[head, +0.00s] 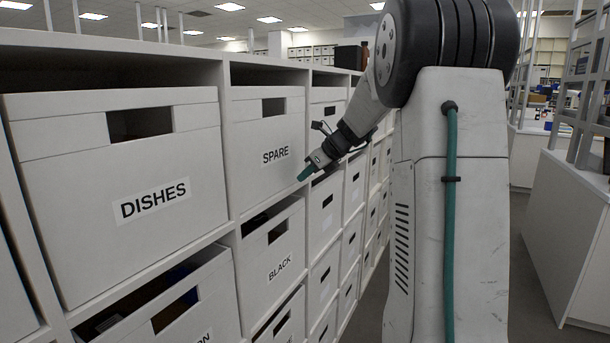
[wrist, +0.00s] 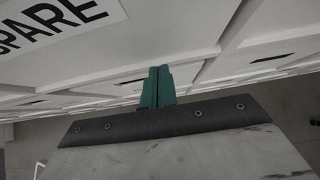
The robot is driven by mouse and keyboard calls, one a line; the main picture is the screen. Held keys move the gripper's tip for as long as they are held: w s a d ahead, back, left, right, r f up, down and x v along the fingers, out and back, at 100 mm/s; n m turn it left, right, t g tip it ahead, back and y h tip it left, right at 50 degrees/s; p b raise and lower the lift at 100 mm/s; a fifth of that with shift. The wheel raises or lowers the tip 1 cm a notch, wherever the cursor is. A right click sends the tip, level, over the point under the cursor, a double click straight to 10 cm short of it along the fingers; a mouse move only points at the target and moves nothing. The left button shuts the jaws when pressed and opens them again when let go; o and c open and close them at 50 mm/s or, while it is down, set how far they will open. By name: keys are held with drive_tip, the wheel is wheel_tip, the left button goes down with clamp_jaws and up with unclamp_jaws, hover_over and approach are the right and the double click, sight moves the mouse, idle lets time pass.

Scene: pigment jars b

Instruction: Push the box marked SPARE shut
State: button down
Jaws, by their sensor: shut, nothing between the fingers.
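The box marked SPARE (head: 262,128) is a white box with a dark hand slot, in the upper row of the shelf unit, right of the DISHES box. Its front looks about level with the shelf frame; I cannot tell whether it is fully in. My gripper (head: 306,173), with green fingertips, is just right of the SPARE label, near the box's lower right edge. In the wrist view the gripper (wrist: 157,87) is shut and empty, with the SPARE label (wrist: 55,25) at upper left. Whether the fingertips touch the box is unclear.
The BLACK box (head: 275,262) is below SPARE and also sticks out. More white boxes continue to the right. A white counter (head: 575,240) stands across the aisle, with grey floor between.

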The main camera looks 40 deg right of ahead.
drive_tip(key=s+f+v, duration=0.1)
drive_tip(key=v, duration=1)
drive_tip(key=shift+s+d, duration=0.2)
drive_tip(key=shift+d, duration=0.1)
